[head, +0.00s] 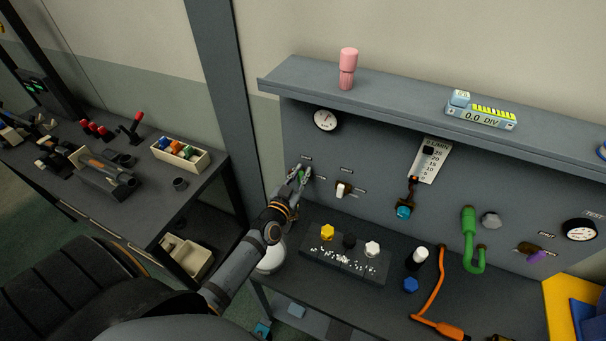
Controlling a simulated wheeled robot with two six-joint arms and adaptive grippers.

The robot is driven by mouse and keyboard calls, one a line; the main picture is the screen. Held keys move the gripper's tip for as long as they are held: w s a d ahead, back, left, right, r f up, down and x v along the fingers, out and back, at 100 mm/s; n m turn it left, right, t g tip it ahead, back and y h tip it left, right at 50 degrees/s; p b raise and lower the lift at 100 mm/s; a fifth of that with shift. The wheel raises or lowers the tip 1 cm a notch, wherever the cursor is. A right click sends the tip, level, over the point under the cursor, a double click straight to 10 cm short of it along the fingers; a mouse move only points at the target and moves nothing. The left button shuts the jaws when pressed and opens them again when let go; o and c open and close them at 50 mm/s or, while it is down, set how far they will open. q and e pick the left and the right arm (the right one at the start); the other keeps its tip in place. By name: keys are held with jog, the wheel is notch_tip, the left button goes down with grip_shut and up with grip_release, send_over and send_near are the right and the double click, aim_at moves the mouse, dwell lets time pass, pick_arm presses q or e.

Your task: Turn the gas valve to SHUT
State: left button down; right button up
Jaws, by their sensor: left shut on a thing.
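The grey panel (370,150) carries several valves and fittings. My left gripper (301,172) is at the left part of this panel, below the round white gauge. It is shut on a small green handle (302,176), which I take to be the gas valve. The fingers hide most of the handle, so its exact angle is not clear. Small labels sit above and to the right of it, too small to read. My right gripper is not in view.
Right of my left gripper are a white-tipped valve (342,189), a teal knob (404,212) and a green hose (468,238). A block with several knobs (345,258) stands on the bench below. A shelf (400,112) juts out above, holding a pink bottle (348,68).

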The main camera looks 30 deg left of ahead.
pick_arm(q)
jog(key=shift+a+n, duration=0.1)
jog(key=shift+n, duration=0.3)
jog(key=c, duration=1.2)
grip_release()
jog(key=s, duration=1.2)
jog(key=shift+d, duration=0.3)
